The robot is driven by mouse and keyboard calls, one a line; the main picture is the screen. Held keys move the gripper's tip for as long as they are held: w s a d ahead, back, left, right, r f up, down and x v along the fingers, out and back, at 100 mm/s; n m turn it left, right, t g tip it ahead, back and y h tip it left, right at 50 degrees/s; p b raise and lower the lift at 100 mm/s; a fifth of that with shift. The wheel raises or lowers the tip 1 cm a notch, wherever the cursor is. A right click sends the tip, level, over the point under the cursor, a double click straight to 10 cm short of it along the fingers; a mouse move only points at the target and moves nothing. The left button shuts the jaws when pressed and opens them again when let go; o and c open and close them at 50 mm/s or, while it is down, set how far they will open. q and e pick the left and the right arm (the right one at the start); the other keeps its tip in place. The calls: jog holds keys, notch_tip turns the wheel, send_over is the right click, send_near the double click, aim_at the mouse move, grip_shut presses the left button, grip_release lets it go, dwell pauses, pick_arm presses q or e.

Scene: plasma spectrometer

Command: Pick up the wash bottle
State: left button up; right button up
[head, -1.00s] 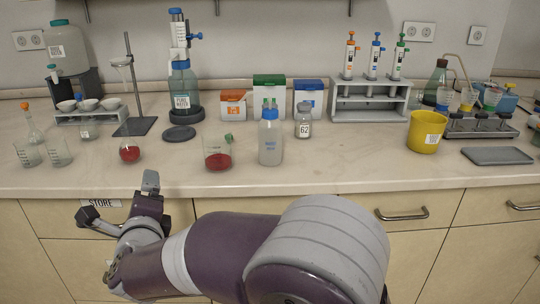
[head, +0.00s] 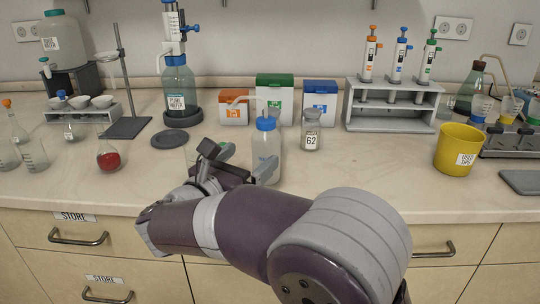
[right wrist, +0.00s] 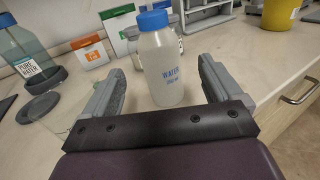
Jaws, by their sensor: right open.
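The wash bottle (head: 266,145) is a translucent white bottle with a blue cap and a thin bent spout, upright on the bench near its front edge. One finger covers part of the bottle's lower body in the head view. My left gripper is out of view.
A glass bottle labelled 62 (head: 311,133) stands close right of the wash bottle. Boxes (head: 275,95) stand behind it. A round flask with red liquid (head: 108,156) is at left. A yellow bin (head: 458,149) and pipette rack (head: 392,104) are at right. Bench is clear front right.

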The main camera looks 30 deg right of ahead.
aim_at(258, 149)
jog(key=x, duration=0.8)
jog(key=shift+a+f, duration=0.1)
jog(key=shift+f, duration=0.05)
jog(key=shift+a, duration=0.1)
jog(key=c, duration=0.7)
